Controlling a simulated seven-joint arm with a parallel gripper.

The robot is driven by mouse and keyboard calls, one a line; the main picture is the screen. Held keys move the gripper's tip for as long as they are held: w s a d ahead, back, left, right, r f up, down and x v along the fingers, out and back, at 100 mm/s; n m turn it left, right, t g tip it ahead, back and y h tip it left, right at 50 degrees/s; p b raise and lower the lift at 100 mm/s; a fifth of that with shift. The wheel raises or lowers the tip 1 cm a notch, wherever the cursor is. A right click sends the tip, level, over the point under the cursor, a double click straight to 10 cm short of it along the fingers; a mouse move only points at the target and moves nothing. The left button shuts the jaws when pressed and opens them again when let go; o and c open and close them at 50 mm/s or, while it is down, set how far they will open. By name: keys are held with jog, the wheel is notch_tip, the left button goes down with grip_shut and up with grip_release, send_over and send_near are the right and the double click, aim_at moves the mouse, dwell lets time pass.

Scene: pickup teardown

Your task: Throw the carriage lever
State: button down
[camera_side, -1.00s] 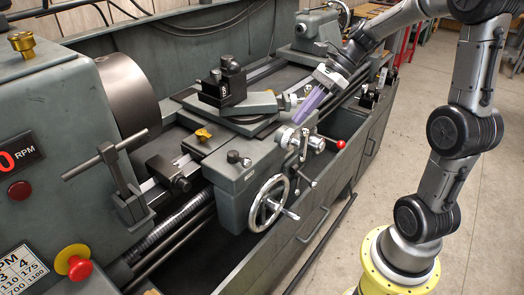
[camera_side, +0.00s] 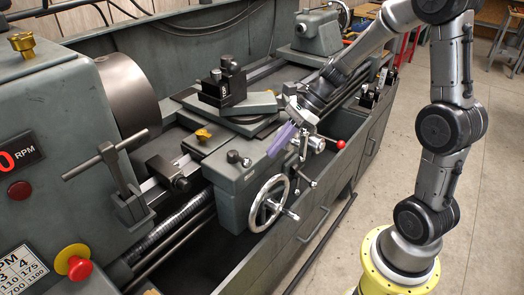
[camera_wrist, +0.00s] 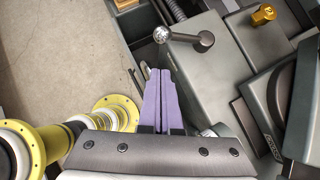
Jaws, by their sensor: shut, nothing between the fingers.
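The carriage lever (camera_side: 240,159) is a short dark lever with a silver ball end, on top of the front of the grey carriage. In the wrist view the lever (camera_wrist: 185,38) points left from its round dark hub, with the shiny ball at its left end. My gripper (camera_side: 270,154) has purple fingers pressed together and empty, angled down to the left. In the side view its tips are a little right of the ball. In the wrist view the fingertips (camera_wrist: 159,72) sit just below the lever, with a visible gap; I see no contact.
A spoked handwheel (camera_side: 268,203) is on the carriage front below. A brass knob (camera_side: 202,135) and the tool post (camera_side: 232,82) stand farther back. The floor at right is open.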

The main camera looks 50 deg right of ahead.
aim_at(239, 159)
jog(key=shift+w+a+f, duration=0.15)
jog(key=shift+w+a, duration=0.35)
jog(key=shift+a, duration=0.3)
jog(key=shift+w+a+f, duration=0.1)
jog(key=shift+w+a, duration=0.4)
jog(key=shift+a, duration=0.3)
jog(key=shift+a, duration=0.15)
